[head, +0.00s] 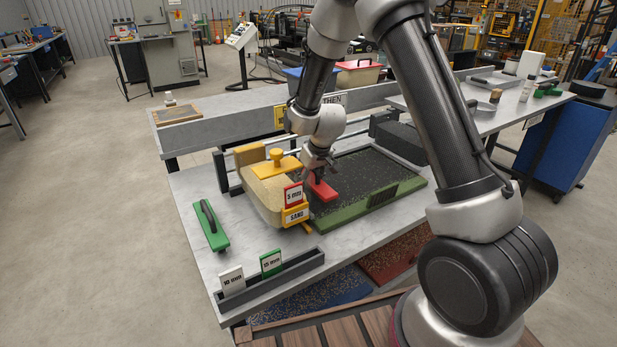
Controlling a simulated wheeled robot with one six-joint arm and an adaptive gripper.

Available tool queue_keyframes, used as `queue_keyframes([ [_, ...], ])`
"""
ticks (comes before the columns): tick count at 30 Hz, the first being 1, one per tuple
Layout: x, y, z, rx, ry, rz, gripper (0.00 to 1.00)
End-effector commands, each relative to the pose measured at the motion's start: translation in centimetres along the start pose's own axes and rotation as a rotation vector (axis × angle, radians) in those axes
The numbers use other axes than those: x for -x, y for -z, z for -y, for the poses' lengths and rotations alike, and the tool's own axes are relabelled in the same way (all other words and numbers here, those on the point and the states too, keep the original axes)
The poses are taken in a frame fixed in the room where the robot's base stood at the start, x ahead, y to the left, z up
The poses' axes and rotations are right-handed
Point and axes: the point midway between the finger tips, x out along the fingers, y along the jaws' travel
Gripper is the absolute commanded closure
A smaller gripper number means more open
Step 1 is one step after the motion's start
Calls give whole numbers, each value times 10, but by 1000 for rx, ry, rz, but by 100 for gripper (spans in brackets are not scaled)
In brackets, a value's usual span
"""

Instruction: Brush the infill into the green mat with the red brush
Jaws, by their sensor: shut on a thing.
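The green mat (412,186) lies on the grey table, with its green front edge showing. Dark infill with light specks (365,165) covers most of its top. My gripper (319,174) is shut on the red brush (324,190) at the left part of the mat. The brush is low over the mat; I cannot tell whether it touches the infill. My gripper hides the upper part of the brush, and my arm covers the area right of the mat.
A yellow-trimmed sand spreader (262,192) with a red-framed 5 mm card (293,195) stands left of the mat. A green brush (212,228) lies farther left. A dark rack (272,283) with 10 mm and 15 mm cards sits at the front edge.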

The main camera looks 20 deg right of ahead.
Motion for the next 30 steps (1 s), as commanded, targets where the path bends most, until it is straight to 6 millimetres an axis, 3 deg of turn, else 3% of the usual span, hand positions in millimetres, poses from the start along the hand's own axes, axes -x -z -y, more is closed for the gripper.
queue_keyframes([
  [30,-14,-5,0,-1,0,-1,100],
])
